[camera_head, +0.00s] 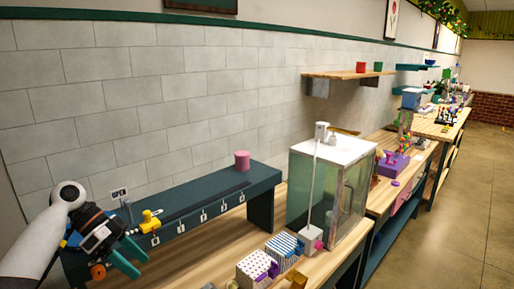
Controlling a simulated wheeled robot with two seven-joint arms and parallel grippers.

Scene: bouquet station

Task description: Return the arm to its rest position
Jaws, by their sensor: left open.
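My left gripper (132,257) is at the lower left, on the arm that comes in from the left edge. Its teal fingers are apart and nothing shows between them. It is in front of the left end of a long dark teal raised shelf (215,196). A yellow object (150,221) is just above and right of the fingers, apparently on or beside that shelf. My right gripper is not in view.
A pink cup (242,160) stands on the shelf. A glass tank (341,190) with a white lid stands mid-bench. Patterned boxes (257,270) sit at the front edge. A wooden wall shelf (346,74) is above. Floor (455,210) at right is clear.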

